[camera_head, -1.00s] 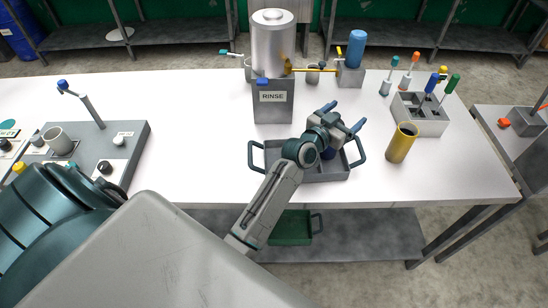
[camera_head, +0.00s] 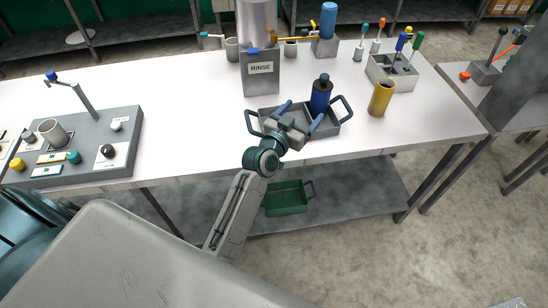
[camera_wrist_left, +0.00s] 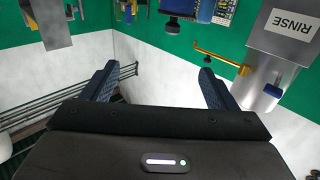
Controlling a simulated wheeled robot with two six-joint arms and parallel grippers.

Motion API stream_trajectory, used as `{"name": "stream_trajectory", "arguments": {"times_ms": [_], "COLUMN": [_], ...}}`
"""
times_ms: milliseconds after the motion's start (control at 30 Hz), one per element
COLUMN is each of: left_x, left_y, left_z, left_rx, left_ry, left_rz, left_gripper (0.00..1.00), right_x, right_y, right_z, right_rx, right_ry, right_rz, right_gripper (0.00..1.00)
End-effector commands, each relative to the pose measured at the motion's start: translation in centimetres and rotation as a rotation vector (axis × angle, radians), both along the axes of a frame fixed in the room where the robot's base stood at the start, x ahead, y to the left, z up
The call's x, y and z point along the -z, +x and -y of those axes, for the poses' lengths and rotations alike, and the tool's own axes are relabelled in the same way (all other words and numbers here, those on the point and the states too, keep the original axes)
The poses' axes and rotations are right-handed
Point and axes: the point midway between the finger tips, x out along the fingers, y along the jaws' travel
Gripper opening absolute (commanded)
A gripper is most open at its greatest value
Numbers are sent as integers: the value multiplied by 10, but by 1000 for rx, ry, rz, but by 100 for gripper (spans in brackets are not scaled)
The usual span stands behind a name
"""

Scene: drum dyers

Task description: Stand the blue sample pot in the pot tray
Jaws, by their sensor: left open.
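The blue sample pot (camera_head: 321,97) with a dark cap stands upright in the head view. Its lower part is inside the grey pot tray (camera_head: 327,131), toward the tray's back right. The tray has a dark loop handle at each end and lies near the table's front edge. My left gripper (camera_head: 299,114) is over the tray, in front and left of the pot. Its blue fingers are spread with nothing between them. The left wrist view also shows the open, empty fingers (camera_wrist_left: 158,88). My right gripper is not in view.
A grey rack (camera_head: 392,74) with coloured-handled tools is at the back right. A grey control panel (camera_head: 115,145) is at the left. Clear table lies between panel and tray.

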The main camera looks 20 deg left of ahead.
Motion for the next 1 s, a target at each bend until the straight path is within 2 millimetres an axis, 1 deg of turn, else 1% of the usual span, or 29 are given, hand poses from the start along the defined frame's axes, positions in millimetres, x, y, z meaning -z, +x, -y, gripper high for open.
{"name": "stream_trajectory", "arguments": {"times_ms": [33,300,500,600,767,1000], "left_x": [5,22,28,29,29,28], "left_y": [-8,-56,-89,-100,-109,-111], "left_z": [0,-1,-4,-5,-6,-7], "left_rx": [-5,-40,-69,-80,-89,-91], "left_ry": [-2,-6,-4,-5,-4,-3], "left_rz": [-1,-4,-4,-5,-5,-4], "left_gripper": [80,80,80,80,80,80], "right_x": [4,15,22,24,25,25], "right_y": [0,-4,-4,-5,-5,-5], "right_z": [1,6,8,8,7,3], "right_rx": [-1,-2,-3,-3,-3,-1], "right_ry": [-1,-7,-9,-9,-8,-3], "right_rz": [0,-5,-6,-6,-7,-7], "right_gripper": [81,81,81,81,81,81]}}
